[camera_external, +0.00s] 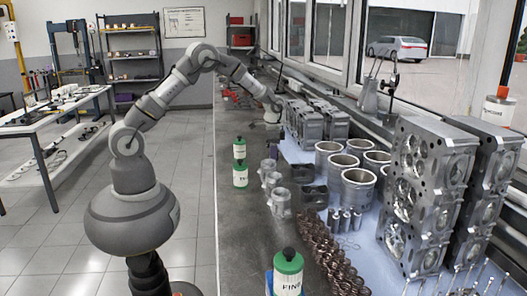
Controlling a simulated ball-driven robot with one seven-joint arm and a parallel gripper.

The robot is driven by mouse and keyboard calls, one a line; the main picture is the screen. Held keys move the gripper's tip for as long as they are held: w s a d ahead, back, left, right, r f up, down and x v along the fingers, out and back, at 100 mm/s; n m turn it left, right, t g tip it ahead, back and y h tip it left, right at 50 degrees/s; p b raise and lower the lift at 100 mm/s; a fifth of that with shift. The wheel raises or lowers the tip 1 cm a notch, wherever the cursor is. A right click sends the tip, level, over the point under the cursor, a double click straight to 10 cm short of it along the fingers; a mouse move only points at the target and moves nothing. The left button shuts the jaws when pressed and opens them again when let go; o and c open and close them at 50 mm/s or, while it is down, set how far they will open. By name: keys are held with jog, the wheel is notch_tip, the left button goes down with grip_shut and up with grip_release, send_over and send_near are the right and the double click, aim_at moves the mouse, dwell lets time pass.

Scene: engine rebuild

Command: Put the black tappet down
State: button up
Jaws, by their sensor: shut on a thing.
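My gripper (272,114) is at the far part of the workbench (235,206), low over the bench top and just left of the grey engine blocks (303,122). It is small in this view and is shut on the black tappet. The tappet itself is too small and too dark there to make out. I cannot tell whether it touches the bench. A group of small metal cylinders (343,220) stands on the blue mat nearer the camera.
Cylinder liners (358,190), pistons (280,202) and coil springs (325,252) crowd the near bench. Tall cylinder heads (411,185) stand at right. Green-topped bottles (240,175) stand near the left edge, another (288,272) in front. The bench's left strip is mostly clear.

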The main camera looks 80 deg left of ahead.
aim_at(279, 167)
jog(key=w, duration=0.1)
jog(key=w+a, duration=0.1)
jog(key=shift+w+f, duration=0.15)
jog(key=shift+w, duration=0.25)
jog(key=shift+f+b, duration=0.95)
jog(key=shift+f, duration=0.75)
jog(key=shift+f, duration=0.15)
jog(key=o, duration=1.1)
jog(key=shift+c, duration=0.2)
notch_tip(279, 167, up, 12)
jog(key=p, duration=0.3)
jog(key=shift+p, duration=0.3)
jog(key=shift+w+r, duration=0.1)
jog(key=shift+r, duration=0.15)
